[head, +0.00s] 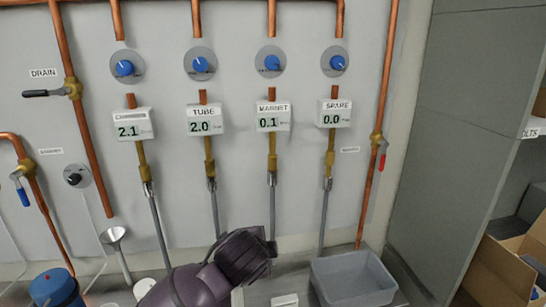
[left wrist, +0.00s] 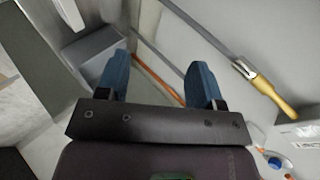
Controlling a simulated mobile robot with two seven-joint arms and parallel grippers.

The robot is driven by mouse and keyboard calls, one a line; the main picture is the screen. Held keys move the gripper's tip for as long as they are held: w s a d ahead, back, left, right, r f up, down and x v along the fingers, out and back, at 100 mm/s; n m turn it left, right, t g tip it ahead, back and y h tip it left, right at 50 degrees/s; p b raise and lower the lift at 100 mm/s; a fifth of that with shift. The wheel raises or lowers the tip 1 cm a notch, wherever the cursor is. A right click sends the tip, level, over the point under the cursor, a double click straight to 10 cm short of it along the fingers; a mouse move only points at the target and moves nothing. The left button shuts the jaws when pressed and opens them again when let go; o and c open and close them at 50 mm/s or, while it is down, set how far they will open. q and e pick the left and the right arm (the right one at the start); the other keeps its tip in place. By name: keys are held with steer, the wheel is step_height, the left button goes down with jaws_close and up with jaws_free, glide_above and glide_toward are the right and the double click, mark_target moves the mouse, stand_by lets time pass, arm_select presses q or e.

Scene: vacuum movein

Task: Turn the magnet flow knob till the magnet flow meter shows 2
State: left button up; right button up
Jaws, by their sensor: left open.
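The magnet flow knob (head: 271,62) is a blue knob on a round grey plate on the wall, third from the left in the head view. Below it, the magnet flow meter (head: 273,117) is a white box that reads 0.1. My left arm rises from the bottom of the head view, below the meters and apart from the knob; its fingers are hidden there. In the left wrist view my left gripper (left wrist: 158,75) is open, with nothing between its blue fingers. A blue knob (left wrist: 275,163) shows at that view's lower right; I cannot tell which one. My right gripper is not in view.
The chamber meter (head: 133,125) reads 2.1, the tube meter (head: 205,120) 2.0 and the spare meter (head: 334,114) 0.0. Copper pipes and grey hoses run along the wall. A grey bin (head: 352,281) stands below; a cardboard box (head: 505,270) is at the right.

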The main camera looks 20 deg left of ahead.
arm_select(q)
steer(key=w+d+r+m+t+y, duration=0.1)
steer(key=w+r+m+t, duration=0.3)
steer(key=r, duration=0.6)
steer(key=m+t+y, duration=0.1)
steer(key=m+y, duration=0.2)
steer(key=y, duration=0.3)
glide_toward(272, 63)
steer(key=p+x, duration=0.2)
steer(key=x, duration=0.5)
steer(key=shift+w+a, duration=0.25)
steer(key=shift+w, duration=0.05)
steer(key=shift+w+a+p, duration=0.3)
steer(key=shift+w+p, duration=0.05)
steer(key=shift+w, duration=0.2)
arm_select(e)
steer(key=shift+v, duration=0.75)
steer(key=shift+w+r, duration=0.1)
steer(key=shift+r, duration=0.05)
arm_select(q)
steer(key=shift+t, duration=0.3)
steer(key=c, duration=0.9)
